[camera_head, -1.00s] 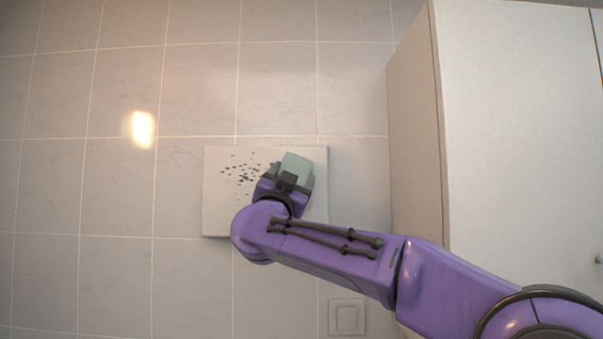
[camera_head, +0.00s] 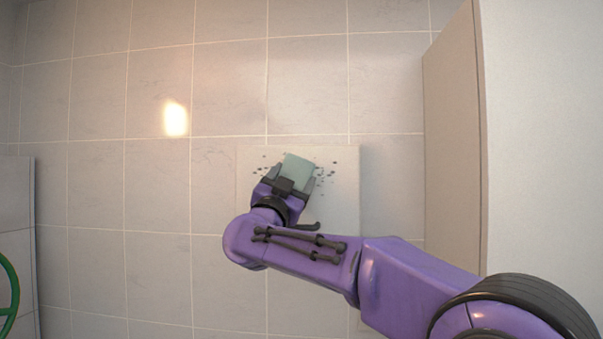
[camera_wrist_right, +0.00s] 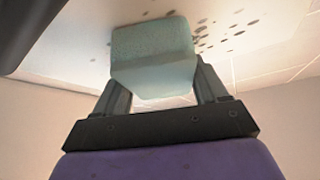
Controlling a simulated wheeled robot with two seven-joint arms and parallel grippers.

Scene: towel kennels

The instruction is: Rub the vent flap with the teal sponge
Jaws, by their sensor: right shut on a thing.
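The vent flap (camera_head: 342,205) is a pale square panel on the tiled wall, in the middle of the head view. Dark specks (camera_head: 322,176) show on it to both sides of the teal sponge (camera_head: 296,169). My right gripper (camera_head: 291,178) is shut on the sponge, in front of the flap's middle. In the right wrist view the sponge (camera_wrist_right: 152,52) sits between the fingers, with its far end at the panel (camera_wrist_right: 75,45); I cannot tell whether it is pressed on it. My arm hides the flap's lower left. My left gripper is not in view.
A tall white cabinet (camera_head: 540,150) stands out from the wall at the right. A green ring (camera_head: 10,290) shows at the lower left edge, by a pale panel (camera_head: 15,200). The tiled wall (camera_head: 95,180) left of the flap is clear.

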